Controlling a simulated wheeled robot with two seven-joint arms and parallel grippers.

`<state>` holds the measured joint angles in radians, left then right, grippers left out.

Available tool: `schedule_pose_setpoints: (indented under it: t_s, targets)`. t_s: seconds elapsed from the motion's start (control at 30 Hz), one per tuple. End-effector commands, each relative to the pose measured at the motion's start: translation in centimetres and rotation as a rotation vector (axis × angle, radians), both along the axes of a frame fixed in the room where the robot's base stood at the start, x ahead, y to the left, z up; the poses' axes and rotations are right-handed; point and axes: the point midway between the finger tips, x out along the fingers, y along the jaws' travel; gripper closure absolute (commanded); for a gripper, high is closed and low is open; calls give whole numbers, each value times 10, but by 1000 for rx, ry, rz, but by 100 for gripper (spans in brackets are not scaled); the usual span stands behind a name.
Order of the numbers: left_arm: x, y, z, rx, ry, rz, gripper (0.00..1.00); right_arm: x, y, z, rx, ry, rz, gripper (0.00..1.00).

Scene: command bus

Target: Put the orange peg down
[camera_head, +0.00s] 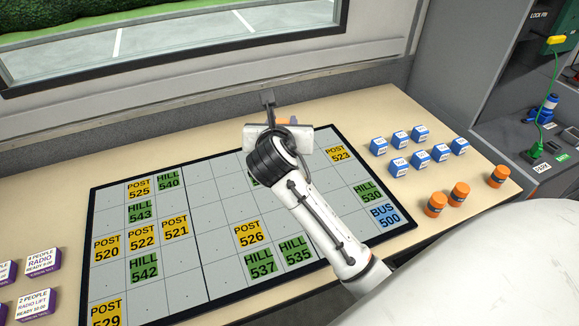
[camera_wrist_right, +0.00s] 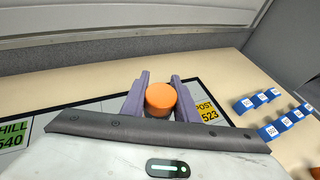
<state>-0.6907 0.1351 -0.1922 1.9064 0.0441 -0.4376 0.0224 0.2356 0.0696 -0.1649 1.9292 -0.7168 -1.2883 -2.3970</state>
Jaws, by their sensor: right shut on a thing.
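My right gripper (camera_head: 272,112) is over the far edge of the gridded board (camera_head: 205,183) in the head view, mostly hidden behind my own wrist. In the wrist view its two purple fingers (camera_wrist_right: 161,98) are shut on the orange peg (camera_wrist_right: 161,97), whose round top faces the camera. Only a sliver of orange shows past the wrist in the head view. The peg appears beside the yellow POST 523 tile (camera_wrist_right: 207,112). Its lower end is hidden, so I cannot tell whether it touches anything. My left gripper is not in view.
Several blue blocks (camera_head: 421,160) and three orange pegs (camera_head: 435,204) stand on the beige table (camera_head: 380,108) right of the board. Purple-and-white boxes (camera_head: 40,259) sit at the left. The table strip behind the board is clear. The window wall (camera_head: 200,85) borders it.

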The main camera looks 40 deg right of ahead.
Motion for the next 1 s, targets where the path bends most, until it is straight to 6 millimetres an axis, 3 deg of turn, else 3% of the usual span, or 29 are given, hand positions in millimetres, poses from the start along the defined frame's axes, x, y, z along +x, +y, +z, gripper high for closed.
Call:
schedule_pose_setpoints:
  t_s: [0.1, 0.2, 0.43, 0.67, 0.87, 1.0]
  targets:
    - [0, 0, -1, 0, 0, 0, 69, 16, -24, -11, 1, 2, -24, 95]
    - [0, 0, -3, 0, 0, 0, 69, 20, -32, -24, 0, 2, -31, 95]
    - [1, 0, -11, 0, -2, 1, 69, 20, -33, -67, 0, 4, -32, 95]
    - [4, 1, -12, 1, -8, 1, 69, 20, -33, -85, 0, 1, -31, 95]
    - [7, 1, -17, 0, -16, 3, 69, 20, -33, -113, 0, 2, -31, 95]
    - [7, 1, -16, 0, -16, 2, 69, 20, -33, -115, -1, -1, -31, 95]
